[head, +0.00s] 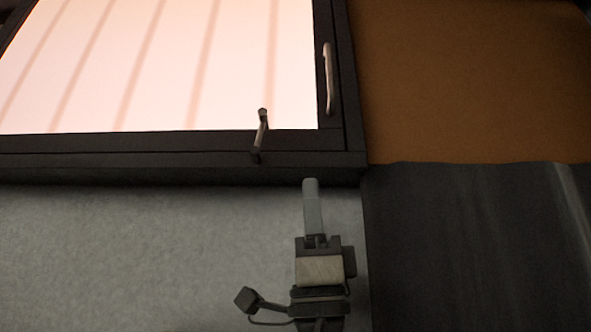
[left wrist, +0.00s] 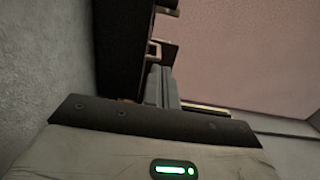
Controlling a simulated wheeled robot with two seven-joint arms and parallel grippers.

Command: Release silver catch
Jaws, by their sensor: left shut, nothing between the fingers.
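A dark-framed window (head: 190,142) with a bright, striped pane fills the upper left of the head view. A small silver catch (head: 262,133) stands upright across its bottom frame bar. My left gripper (head: 311,184) is shut and empty, just below the lower edge of the frame, to the right of the catch and apart from it. In the left wrist view, its fingers (left wrist: 162,85) point at the dark frame. A small light-edged bracket (left wrist: 153,50) shows just beyond the fingertips; I cannot tell whether it is the catch. My right gripper is not in view.
A pale metal handle (head: 328,80) runs up the right side of the frame. Grey wall (head: 150,255) lies below the window, with clear room left of my gripper. A brown panel (head: 470,80) and a dark panel (head: 480,250) lie to the right.

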